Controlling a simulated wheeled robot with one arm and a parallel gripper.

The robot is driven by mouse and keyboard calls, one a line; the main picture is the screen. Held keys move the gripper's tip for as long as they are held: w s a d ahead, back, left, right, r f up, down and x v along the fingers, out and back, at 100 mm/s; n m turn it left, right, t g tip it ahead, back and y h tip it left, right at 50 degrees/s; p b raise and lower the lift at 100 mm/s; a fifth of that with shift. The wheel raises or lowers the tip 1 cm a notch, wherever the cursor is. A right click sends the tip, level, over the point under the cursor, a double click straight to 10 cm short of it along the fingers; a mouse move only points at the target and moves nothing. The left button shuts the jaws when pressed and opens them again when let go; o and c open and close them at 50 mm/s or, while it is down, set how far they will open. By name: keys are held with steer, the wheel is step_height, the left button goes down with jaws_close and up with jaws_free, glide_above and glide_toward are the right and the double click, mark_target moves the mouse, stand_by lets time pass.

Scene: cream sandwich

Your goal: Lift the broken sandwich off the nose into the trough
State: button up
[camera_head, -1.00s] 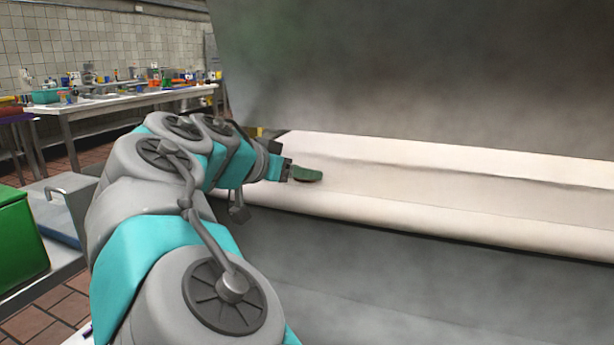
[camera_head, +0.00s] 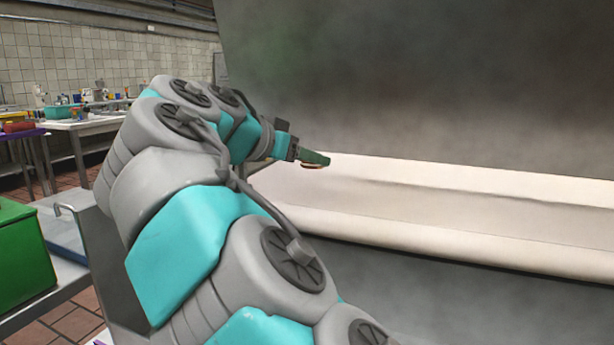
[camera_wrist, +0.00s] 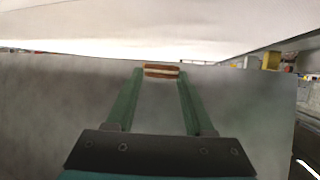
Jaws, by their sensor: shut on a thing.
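My gripper (camera_head: 313,158), with green fingers, is shut on a small brown-and-cream layered sandwich (camera_head: 311,166). In the wrist view the sandwich (camera_wrist: 162,71) sits between the tips of the two fingers (camera_wrist: 161,78). In the head view it shows just under the fingers, apparently held above the left end of a long pale ledge (camera_head: 430,198). The ledge has a rounded front edge and a lengthwise crease. It also fills the top of the wrist view (camera_wrist: 120,25). I cannot tell which part is the nose or the trough. The sandwich's break is too small to make out.
A large grey panel (camera_head: 430,80) rises behind the ledge, and a grey face (camera_head: 400,270) drops below it. A green box (camera_head: 25,255) stands on a metal surface at the left. A table with several small items (camera_head: 85,120) is at the back left.

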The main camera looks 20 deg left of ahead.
steer(key=shift+r+p, duration=0.4)
steer(key=shift+r, duration=1.3)
steer(key=shift+d, duration=0.15)
